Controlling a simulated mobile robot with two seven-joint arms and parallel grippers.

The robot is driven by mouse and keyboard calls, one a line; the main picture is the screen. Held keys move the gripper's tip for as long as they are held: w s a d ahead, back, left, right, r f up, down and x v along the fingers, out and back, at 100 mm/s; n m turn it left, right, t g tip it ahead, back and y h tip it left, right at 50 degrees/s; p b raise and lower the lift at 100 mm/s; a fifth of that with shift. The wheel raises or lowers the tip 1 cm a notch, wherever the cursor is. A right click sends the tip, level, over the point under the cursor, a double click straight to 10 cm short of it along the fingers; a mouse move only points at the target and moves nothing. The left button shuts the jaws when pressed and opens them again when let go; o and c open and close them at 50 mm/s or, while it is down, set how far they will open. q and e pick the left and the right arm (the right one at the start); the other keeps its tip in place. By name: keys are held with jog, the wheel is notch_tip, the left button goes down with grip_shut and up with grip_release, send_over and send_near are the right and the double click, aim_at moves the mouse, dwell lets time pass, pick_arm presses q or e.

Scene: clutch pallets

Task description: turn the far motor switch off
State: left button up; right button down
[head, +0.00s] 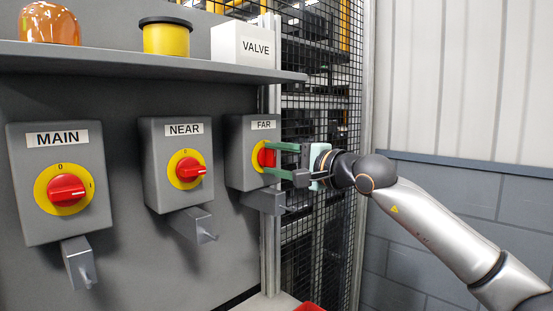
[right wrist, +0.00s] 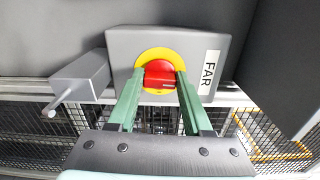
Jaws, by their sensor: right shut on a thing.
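The FAR switch box (head: 238,135) is a grey box on the panel, with a red knob on a yellow disc. My right gripper (head: 272,160) reaches in from the right and is shut on the red knob, one green finger on each side. In the right wrist view the red knob (right wrist: 159,74) sits between the fingertips of my right gripper (right wrist: 158,80), with the yellow disc (right wrist: 153,55) around it. The FAR label (right wrist: 209,72) shows beside it. The fingers hide part of the knob and its dial marks. My left gripper is not in view.
The MAIN box (head: 60,235) and NEAR box (head: 175,135) with similar red knobs stand to the left. Grey brackets with pins hang below each box. A shelf (head: 150,62) above holds an orange lamp, a yellow cylinder and a VALVE box. A mesh fence (head: 325,120) stands behind.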

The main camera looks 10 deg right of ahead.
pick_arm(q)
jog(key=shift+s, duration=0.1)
pick_arm(e)
jog(key=shift+r+n, duration=0.15)
jog(key=shift+n, duration=0.35)
jog(key=c, duration=0.8)
grip_release()
jog(key=o, duration=0.5)
jog(key=shift+w, duration=0.1)
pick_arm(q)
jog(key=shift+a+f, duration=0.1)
pick_arm(e)
jog(key=shift+s+d+f, duration=0.1)
jog(key=shift+s+f, duration=0.1)
pick_arm(q)
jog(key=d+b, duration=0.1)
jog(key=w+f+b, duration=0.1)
jog(key=b, duration=0.1)
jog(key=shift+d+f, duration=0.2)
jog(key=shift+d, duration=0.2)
pick_arm(e)
jog(key=v, duration=1.2)
jog(key=shift+r, duration=0.1)
